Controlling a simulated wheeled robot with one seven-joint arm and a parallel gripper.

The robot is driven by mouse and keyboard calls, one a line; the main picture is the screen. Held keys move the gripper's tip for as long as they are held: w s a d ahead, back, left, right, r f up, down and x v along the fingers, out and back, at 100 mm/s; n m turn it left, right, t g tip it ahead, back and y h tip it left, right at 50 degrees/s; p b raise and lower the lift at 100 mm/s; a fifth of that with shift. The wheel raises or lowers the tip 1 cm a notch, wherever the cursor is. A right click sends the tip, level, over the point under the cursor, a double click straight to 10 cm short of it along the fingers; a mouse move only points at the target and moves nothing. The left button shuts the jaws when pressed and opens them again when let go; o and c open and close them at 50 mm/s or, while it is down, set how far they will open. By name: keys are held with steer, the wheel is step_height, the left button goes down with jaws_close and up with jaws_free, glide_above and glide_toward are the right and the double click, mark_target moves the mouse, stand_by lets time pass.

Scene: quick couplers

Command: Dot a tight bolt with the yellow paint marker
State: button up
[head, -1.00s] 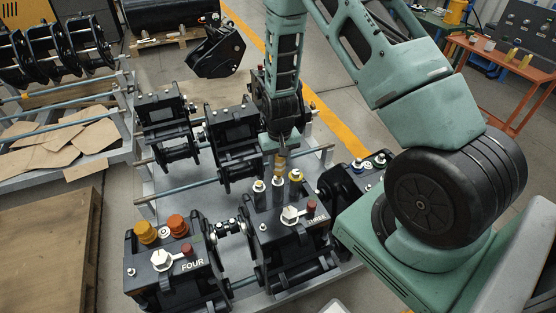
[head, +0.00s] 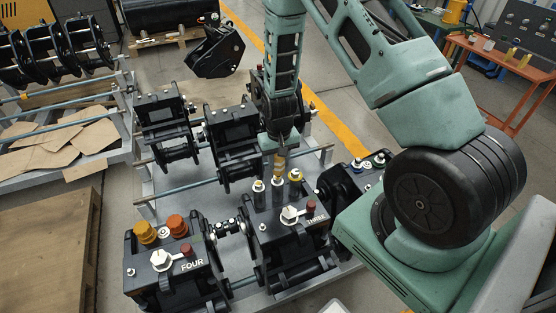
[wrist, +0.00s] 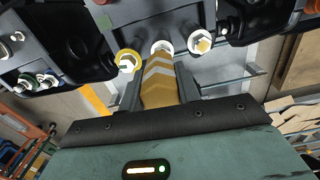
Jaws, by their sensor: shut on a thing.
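My gripper (head: 281,150) is shut on the yellow paint marker (wrist: 160,84), a yellow-brown barrel with pale stripes that also shows in the head view (head: 280,163). The marker points down at the row of three bolts on the coupler labelled THREE (head: 285,240). In the wrist view its far end is at or just over the middle bolt (wrist: 160,48); I cannot tell whether they touch. A bolt with a yellow ring (wrist: 127,62) is left of it. A white-ringed bolt with a yellowish head (wrist: 200,42) is right of it.
The coupler labelled FOUR (head: 185,280) has orange caps and stands left of THREE. Another coupler (head: 355,180) with blue- and green-ringed bolts is to the right. More black couplers (head: 235,140) stand behind on the grey rack. A red-brown knob (head: 310,207) rises near the bolts.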

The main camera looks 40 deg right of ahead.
steer(key=shift+w+a, duration=0.25)
steer(key=shift+w, duration=0.1)
steer(key=shift+r+p, duration=2.5)
steer(key=shift+r, duration=1.1)
